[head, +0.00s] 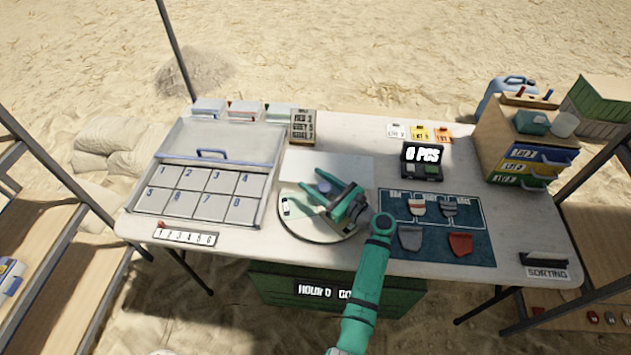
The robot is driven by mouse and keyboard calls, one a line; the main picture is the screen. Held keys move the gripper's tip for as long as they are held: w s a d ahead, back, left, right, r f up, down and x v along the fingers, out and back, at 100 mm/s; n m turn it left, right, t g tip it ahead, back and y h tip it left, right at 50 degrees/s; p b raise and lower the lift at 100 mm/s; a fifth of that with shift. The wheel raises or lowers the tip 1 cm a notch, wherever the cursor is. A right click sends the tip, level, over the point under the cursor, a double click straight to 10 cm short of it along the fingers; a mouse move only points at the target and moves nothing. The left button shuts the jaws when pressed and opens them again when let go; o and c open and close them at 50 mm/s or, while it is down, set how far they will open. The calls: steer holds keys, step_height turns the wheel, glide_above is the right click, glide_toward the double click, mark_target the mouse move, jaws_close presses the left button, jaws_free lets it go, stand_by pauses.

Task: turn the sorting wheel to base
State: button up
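The sorting wheel (302,229) is a round pale disc at the front middle of the table. A small white label (286,207) stands on its left part, beside a pale green sector. My gripper (331,185) is over the wheel's upper right part, with its two teal and dark fingers spread apart. A small grey-purple round piece (323,187) shows between the fingers; I cannot tell whether they touch it. My gripper and arm hide the right part of the wheel. I cannot read which sector is named base.
A numbered compartment tray (204,180) with an open lid is on the left. A dark blue mat (470,245) with several sherds lies right of the wheel. A counter box (422,160) and a drawer cabinet (490,130) stand further right. A white sheet (345,165) lies behind the wheel.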

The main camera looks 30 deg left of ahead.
mark_target(327, 193)
steer(key=d, duration=0.3)
steer(key=s+d, duration=0.1)
steer(key=d, duration=0.6)
steer(key=shift+s+d, duration=0.2)
steer(key=shift+d, duration=0.2)
steer(key=shift+s+a+f+m+t, duration=0.15)
steer(key=shift+s+a+m+t, duration=0.2)
steer(key=shift+t, duration=0.25)
steer(key=shift+s+a+f+m+t, duration=0.2)
steer(key=shift+a+m+t, duration=0.2)
steer(key=shift+t, duration=0.2)
steer(key=shift+s+r+m+t+h, duration=0.1)
steer(key=shift+s+m+t+h, duration=0.15)
steer(key=shift+m+t+h, duration=0.25)
steer(key=t, duration=0.1)
steer(key=m+t, duration=0.1)
steer(key=h, duration=0.1)
steer(key=shift+s+d+r+m+t, duration=0.25)
steer(key=shift+s+m+t, duration=0.1)
steer(key=shift+s+t, duration=0.05)
steer(key=x, duration=1)
steer(key=shift+w+a+r, duration=0.1)
steer(key=shift+w+a, duration=0.15)
